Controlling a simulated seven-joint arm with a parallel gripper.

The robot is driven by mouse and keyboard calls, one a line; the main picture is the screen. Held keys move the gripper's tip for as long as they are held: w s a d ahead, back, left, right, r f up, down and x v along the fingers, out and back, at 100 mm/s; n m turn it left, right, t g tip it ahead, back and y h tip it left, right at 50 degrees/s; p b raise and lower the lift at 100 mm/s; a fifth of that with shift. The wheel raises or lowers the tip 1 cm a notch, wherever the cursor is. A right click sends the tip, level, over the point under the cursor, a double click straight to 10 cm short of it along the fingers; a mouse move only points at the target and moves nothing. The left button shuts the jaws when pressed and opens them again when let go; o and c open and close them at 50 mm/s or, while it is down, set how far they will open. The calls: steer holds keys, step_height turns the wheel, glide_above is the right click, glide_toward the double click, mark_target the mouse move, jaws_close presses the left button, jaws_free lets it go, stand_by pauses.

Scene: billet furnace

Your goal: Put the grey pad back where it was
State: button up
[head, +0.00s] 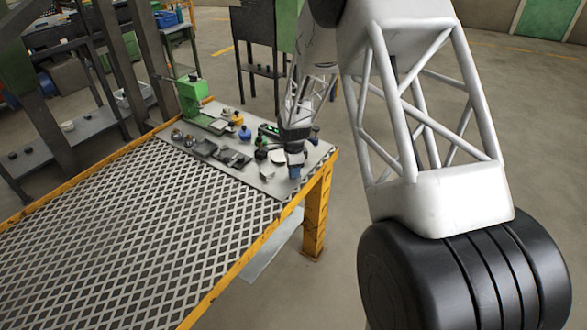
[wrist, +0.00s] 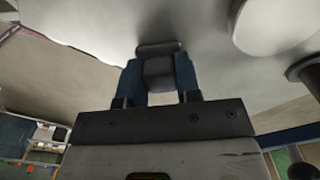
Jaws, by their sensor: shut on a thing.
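My gripper (head: 295,172) is low over the right end of the grey mat (head: 240,166) on the table, near its corner. In the wrist view its two blue fingers (wrist: 159,78) are shut on the grey pad (wrist: 158,72), a small block between them. A darker grey rounded end shows just beyond the fingertips, close to the pale mat surface. I cannot tell whether the pad touches the mat. In the head view the pad is hidden by the gripper.
A white round disc (head: 277,157) lies just left of my gripper and shows in the wrist view (wrist: 275,22). Dark trays (head: 234,157), a blue item (head: 246,134) and a green device (head: 192,98) stand farther left. The grating tabletop (head: 120,240) is clear.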

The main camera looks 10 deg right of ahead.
steer(key=o, duration=0.9)
step_height(320, 180, up, 12)
steer(key=shift+r, duration=0.1)
stand_by(0.3)
stand_by(0.5)
